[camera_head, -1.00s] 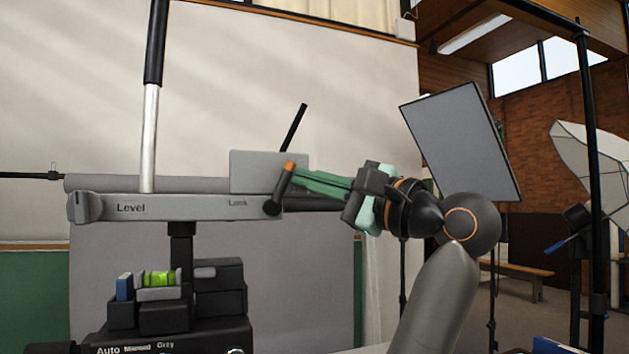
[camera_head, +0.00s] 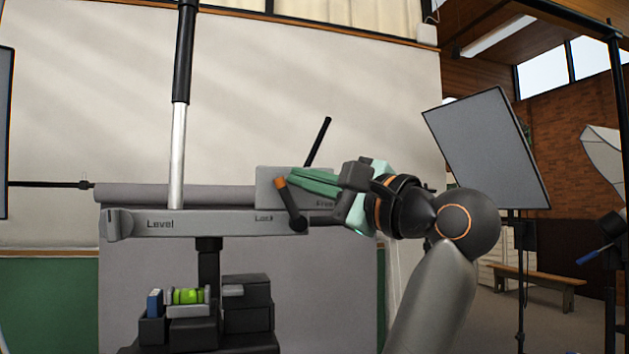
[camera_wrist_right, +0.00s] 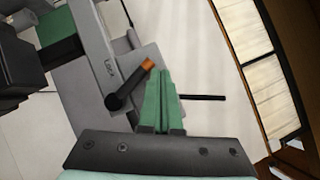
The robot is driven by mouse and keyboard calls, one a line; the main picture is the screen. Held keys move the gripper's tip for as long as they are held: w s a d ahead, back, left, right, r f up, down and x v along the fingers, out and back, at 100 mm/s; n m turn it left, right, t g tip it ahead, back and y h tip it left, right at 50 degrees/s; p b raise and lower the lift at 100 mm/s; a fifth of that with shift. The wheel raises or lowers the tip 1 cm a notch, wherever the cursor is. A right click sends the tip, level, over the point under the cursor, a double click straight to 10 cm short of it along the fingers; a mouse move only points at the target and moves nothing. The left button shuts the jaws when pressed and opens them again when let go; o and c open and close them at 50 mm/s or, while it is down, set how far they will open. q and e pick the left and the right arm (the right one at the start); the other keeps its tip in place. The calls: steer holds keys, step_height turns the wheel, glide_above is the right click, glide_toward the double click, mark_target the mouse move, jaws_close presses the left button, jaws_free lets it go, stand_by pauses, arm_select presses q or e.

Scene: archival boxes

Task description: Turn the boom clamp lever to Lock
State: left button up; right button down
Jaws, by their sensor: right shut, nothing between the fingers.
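The boom clamp lever (camera_head: 291,206) is black with an orange tip. It turns on a round hub at the right end of the grey bar (camera_head: 215,222) and leans up and to the left. The word Lock is on the bar just left of the lever; Free is faintly visible to its right. In the right wrist view the lever (camera_wrist_right: 130,85) shows with its orange tip just left of the fingertips. My right gripper (camera_head: 294,179) has its green fingers shut and empty, right beside the orange tip; I cannot tell if they touch. My left gripper is not in view.
A thin black rod (camera_head: 318,142) rises behind my fingers. A pole (camera_head: 178,140) stands at the bar's left part. A green spirit level (camera_head: 188,296) sits on black blocks below. A grey panel (camera_head: 488,150) stands at the right.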

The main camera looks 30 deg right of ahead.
steer(key=shift+a, duration=0.35)
steer(key=shift+w, duration=0.1)
stand_by(0.5)
